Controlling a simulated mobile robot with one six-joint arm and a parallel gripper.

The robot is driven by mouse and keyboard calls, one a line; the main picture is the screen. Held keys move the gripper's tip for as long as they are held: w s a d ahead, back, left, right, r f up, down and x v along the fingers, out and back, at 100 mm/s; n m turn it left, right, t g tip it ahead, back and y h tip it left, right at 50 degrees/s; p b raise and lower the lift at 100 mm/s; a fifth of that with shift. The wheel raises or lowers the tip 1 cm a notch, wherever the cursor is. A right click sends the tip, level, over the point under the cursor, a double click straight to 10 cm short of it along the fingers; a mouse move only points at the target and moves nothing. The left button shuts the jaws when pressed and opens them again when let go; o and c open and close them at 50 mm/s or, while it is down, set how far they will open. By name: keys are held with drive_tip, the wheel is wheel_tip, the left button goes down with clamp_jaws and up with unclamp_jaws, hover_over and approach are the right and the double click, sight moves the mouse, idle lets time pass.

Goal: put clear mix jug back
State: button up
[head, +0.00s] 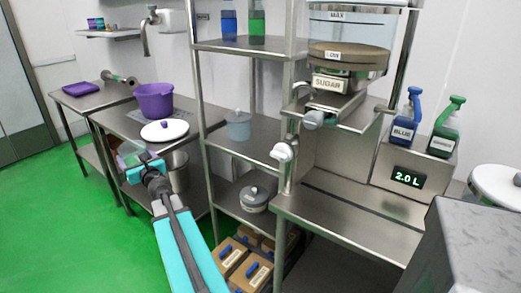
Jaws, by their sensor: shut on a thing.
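My gripper (144,168) is at the left of the head view, in front of the steel table's near side. It is shut on the clear mix jug (129,152), which shows as a see-through, slightly pinkish shape just beyond the teal fingers. The jug is small in view and partly hidden by the gripper, so its handle and any contents cannot be made out. I cannot tell whether the jug touches the table.
A purple pot (155,101) and a white round lid (164,131) are on the steel table (118,119). A steel bucket (179,168) is beside my arm. A steel rack (202,100) holds bottles and lidded containers. The right counter (335,214) has bare room.

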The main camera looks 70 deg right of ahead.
drive_tip(key=s+d+r+m+g+h, duration=0.3)
drive_tip(key=s+d+m+g+h, duration=0.1)
drive_tip(key=s+d, duration=0.4)
drive_tip(key=s+d+r+m+g+h, duration=0.35)
drive_tip(key=s+d, duration=0.35)
drive_tip(key=d, duration=0.3)
drive_tip(key=s+d+r+m+g+p, duration=0.1)
drive_tip(key=s+d+g, duration=0.3)
drive_tip(key=s, duration=0.4)
drive_tip(key=s+d+r+m+g+h+p, duration=0.1)
drive_tip(key=s+d+r+m+g, duration=0.3)
drive_tip(key=s, duration=0.5)
drive_tip(key=s+d+r+m+g+h+p, duration=0.1)
drive_tip(key=s+d+r+m+g+p, duration=0.1)
drive_tip(key=s+d+g, duration=0.3)
drive_tip(key=shift+s+d+r+m, duration=0.25)
drive_tip(key=shift+s+d+m, duration=0.35)
drive_tip(key=shift+s, duration=1.2)
drive_tip(key=shift+d, duration=0.1)
wheel_tip(320, 180, down, 6)
drive_tip(key=shift+f, duration=0.2)
drive_tip(key=shift+f, duration=1.85)
